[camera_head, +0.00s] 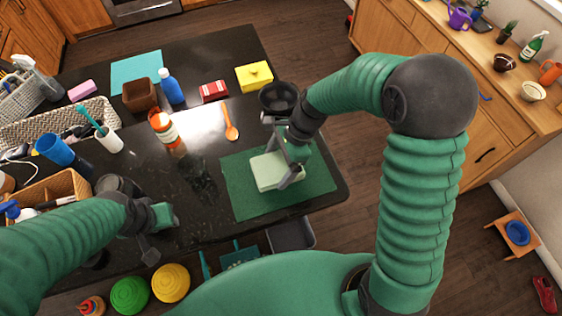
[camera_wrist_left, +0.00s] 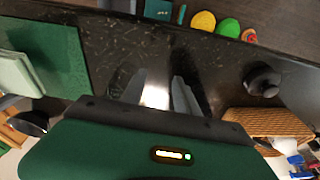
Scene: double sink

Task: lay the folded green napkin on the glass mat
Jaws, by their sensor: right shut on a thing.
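The folded napkin (camera_head: 267,172) is pale green and shows over the middle of the dark green glass mat (camera_head: 240,203). My right gripper (camera_head: 290,177) is shut on the napkin's right side. I cannot tell whether the napkin touches the mat or hangs just above it. In the left wrist view the napkin (camera_wrist_left: 16,76) and the mat (camera_wrist_left: 62,42) show at the left edge. My left gripper (camera_wrist_left: 158,92) is empty, its fingers apart over the dark counter. In the head view it is at the lower left (camera_head: 160,240), clear of the mat.
A black bowl (camera_head: 279,98) stands just beyond the mat, close to my right wrist. A wicker basket (camera_head: 62,187) is near my left arm.

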